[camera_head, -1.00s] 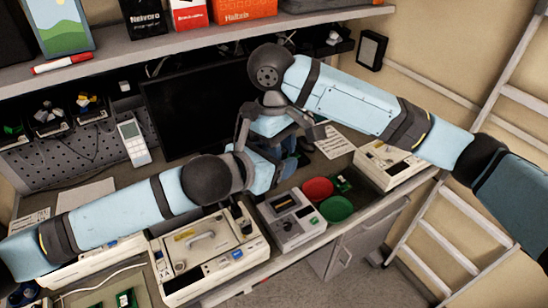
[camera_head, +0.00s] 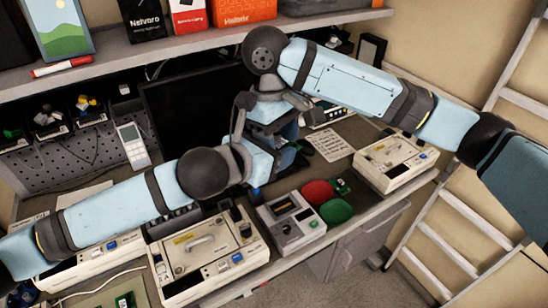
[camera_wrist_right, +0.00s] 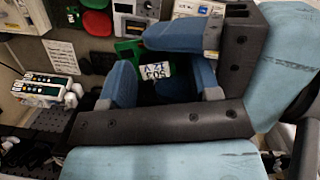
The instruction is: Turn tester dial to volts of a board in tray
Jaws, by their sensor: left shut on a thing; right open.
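The tester is a grey box (camera_head: 292,222) with a small screen and a knob, on the bench front; it also shows in the right wrist view (camera_wrist_right: 134,18). I cannot read its dial setting. A green board with a white lettered label (camera_wrist_right: 157,71) shows between the blue fingers in the right wrist view. My left gripper (camera_wrist_right: 185,38) is shut on this board, its jaws mostly hidden in the head view. My right gripper (camera_wrist_right: 162,82) is open, its fingers on either side of the board; contact is unclear.
A red dish (camera_head: 318,192) and a green dish (camera_head: 336,210) stand right of the tester. Cream pumps stand left (camera_head: 208,255) and right (camera_head: 396,160). A dark monitor (camera_head: 185,115) stands behind the arms. A shelf (camera_head: 120,50) runs above.

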